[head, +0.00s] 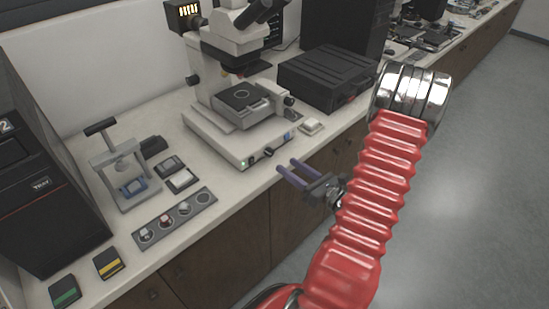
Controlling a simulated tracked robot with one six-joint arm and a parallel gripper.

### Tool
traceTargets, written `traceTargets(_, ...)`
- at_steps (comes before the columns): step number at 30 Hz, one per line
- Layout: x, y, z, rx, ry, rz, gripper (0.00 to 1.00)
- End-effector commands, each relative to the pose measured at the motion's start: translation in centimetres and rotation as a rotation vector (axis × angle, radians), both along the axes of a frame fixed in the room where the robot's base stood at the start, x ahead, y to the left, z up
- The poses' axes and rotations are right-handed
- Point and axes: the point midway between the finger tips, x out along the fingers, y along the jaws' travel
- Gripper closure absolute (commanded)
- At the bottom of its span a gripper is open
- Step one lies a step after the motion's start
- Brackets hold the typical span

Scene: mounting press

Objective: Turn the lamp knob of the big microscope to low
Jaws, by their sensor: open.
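The big microscope (232,90) stands on the white bench in the upper middle of the head view. A dark lamp knob (268,152) sits on the front face of its base, between a small green light (242,163) and a blue patch near the right corner. The knob's pointer and markings are too small to read. My gripper (286,165) is open and empty, with two purple fingers pointing left toward the bench. Its fingertips appear just below and right of the knob in the picture, apart from it, near the bench's front edge.
A hand press (118,167) and a grey strip with several round pieces (175,217) stand left of the microscope. A small white box (311,126) and a black case (328,76) are at its right. Open floor (450,200) lies right of the cabinets.

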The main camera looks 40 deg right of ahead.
Motion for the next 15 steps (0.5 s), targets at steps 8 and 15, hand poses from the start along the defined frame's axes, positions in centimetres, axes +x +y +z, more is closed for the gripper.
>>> traceTargets(8, 3.3, 0.3, 0.0, -0.001, 0.0, 0.003, 0.58)
traceTargets(15, 6.1, 0.4, 0.0, -0.001, 0.0, 0.002, 0.58)
